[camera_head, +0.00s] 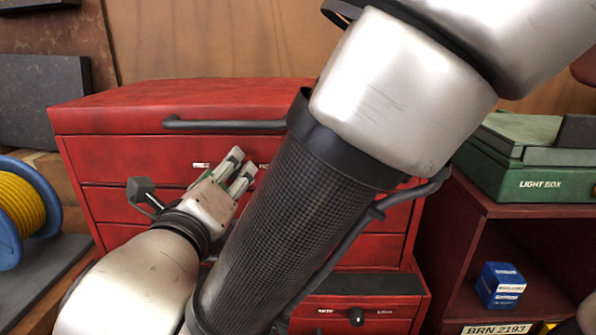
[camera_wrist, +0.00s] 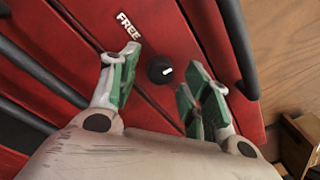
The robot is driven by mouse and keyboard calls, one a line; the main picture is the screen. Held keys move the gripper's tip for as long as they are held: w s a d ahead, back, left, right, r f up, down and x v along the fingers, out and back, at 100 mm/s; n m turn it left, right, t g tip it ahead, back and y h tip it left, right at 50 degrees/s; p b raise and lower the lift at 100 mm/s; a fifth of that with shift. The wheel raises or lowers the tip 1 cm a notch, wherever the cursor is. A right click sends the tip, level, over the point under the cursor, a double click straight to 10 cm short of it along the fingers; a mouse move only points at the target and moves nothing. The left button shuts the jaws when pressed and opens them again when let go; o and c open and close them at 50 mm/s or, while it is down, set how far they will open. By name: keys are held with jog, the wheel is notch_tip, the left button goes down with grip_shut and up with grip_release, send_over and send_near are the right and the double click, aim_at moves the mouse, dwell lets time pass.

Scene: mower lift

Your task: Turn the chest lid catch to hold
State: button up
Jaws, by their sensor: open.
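The red tool chest (camera_head: 130,152) stands at the back, with its lid closed and a grey bar handle (camera_head: 222,124) along the front. In the wrist view a round black knob (camera_wrist: 159,69) with a white mark sits on the red front, near a "FREE" label (camera_wrist: 129,25). The white mark is on the side away from that label. My gripper (camera_head: 242,163) is open in front of the chest. In the wrist view its green-padded fingers stand either side of the knob, with visible gaps; contact does not show. In the head view the knob is hidden.
A lower red box with its own black knob (camera_head: 356,316) is below the chest. A green light box (camera_head: 540,184) rests on a red shelf unit at right, with a small blue box (camera_head: 501,285) inside. A blue reel of yellow cable (camera_head: 18,210) is at left.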

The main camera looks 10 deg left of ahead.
jog(key=shift+w, duration=0.35)
jog(key=c, duration=1.1)
jog(key=shift+o, duration=0.2)
